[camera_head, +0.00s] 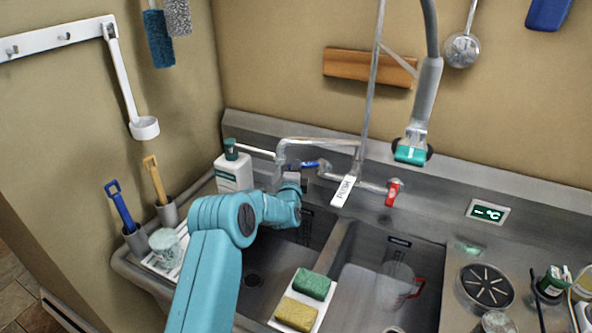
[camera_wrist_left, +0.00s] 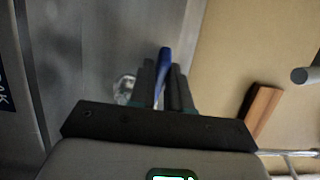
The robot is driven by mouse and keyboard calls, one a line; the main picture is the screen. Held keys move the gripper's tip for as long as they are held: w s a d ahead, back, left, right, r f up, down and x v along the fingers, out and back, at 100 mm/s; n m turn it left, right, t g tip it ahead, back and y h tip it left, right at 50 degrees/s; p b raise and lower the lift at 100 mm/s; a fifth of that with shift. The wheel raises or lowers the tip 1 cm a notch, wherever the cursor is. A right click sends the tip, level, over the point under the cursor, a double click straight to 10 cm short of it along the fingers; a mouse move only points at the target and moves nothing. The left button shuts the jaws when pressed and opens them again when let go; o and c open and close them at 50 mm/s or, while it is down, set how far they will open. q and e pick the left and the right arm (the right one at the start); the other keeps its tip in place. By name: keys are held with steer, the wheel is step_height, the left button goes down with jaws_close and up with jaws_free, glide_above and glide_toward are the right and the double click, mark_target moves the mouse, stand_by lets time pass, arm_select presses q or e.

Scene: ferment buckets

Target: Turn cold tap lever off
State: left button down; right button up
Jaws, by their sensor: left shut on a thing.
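The blue cold tap lever (camera_head: 311,164) shows at the left end of the wall tap (camera_head: 335,143) in the head view. My left gripper (camera_head: 292,176) is at this lever, and its arm reaches over the left sink basin. In the left wrist view, the blue lever (camera_wrist_left: 163,60) lies between the two dark fingers of my left gripper (camera_wrist_left: 164,78), which is shut on it. The lever's pivot is partly hidden. My right gripper is out of view.
The red tap lever (camera_head: 393,192) and the white PUSH tag (camera_head: 344,190) are to the right. A white bottle (camera_head: 234,169) stands close left of my gripper. A sprayer (camera_head: 421,105) hangs above the right basin. Green and yellow sponges (camera_head: 312,283) lie on a white tray in front.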

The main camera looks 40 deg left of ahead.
arm_select(q)
steer(key=shift+s+d+r+n+g+y+b, duration=0.1)
steer(key=shift+d+n+g+y, duration=0.45)
steer(key=shift+n+g+y, duration=0.25)
steer(key=shift+s+d+f+n+g+y+b, duration=0.15)
steer(key=shift+d+n+g+y, duration=0.35)
steer(key=shift+n+g+y, duration=0.25)
steer(key=shift+s+d+r+n+g+y+b, duration=0.1)
steer(key=shift+d+r+n+g+y, duration=0.05)
steer(key=shift+d+n+g+y, duration=0.65)
steer(key=shift+a, duration=0.25)
steer(key=c, duration=1.2)
jaws_free()
steer(key=shift+o, duration=0.2)
steer(key=b+v, duration=0.2)
steer(key=v, duration=0.5)
steer(key=shift+s+d, duration=0.15)
steer(key=shift+d, duration=0.1)
